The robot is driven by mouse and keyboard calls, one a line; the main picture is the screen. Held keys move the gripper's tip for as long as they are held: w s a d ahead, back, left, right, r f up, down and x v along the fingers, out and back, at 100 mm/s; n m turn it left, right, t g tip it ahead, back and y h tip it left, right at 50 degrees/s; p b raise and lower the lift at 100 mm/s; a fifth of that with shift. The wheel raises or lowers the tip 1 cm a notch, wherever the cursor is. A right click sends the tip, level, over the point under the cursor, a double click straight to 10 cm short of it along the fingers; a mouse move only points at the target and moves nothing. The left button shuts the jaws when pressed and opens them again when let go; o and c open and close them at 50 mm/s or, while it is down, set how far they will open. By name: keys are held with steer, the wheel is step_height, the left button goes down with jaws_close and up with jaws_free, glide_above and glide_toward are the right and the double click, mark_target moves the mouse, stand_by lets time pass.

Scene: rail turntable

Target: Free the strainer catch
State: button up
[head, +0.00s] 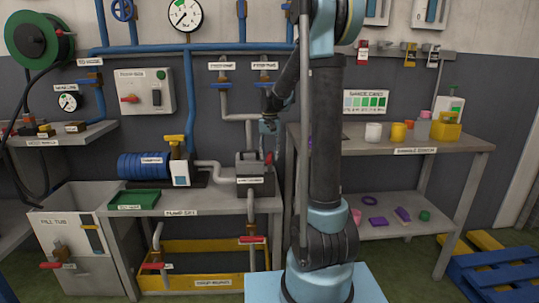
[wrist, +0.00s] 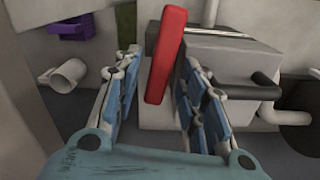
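The strainer (head: 255,180) is a dark grey box on the pump bench, with a small red catch (head: 268,158) at its upper right. In the wrist view the catch is a red bar (wrist: 165,60), tilted slightly, standing in front of the grey strainer body (wrist: 215,60). My gripper (head: 268,130) is just above the strainer, pointing down. In the wrist view my gripper (wrist: 162,80) is open, with one blue-padded finger on each side of the red bar. A gap shows on the left; contact on the right is unclear.
A pipe (head: 212,168) joins the strainer to the blue pump (head: 145,165). A green tray (head: 138,199) lies at the bench's front left. A vertical pipe (head: 250,130) rises behind the strainer. The sample bench (head: 400,148) at right carries cups and a yellow bin.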

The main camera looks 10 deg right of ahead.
steer(key=shift+r, duration=0.1)
step_height(320, 180, up, 12)
stand_by(0.6)
steer(key=s+d+f+n, duration=0.1)
steer(key=s+f, duration=0.5)
steer(key=s, duration=0.6)
steer(key=s+d+f+t, duration=0.1)
steer(key=s+d+f, duration=0.3)
steer(key=s+f, duration=0.3)
steer(key=s+d+f+n+t, duration=0.1)
steer(key=s+f, duration=0.5)
steer(key=s, duration=1.1)
steer(key=shift+d+f+n, duration=0.2)
steer(key=shift+d+n, duration=0.1)
steer(key=shift+d, duration=0.35)
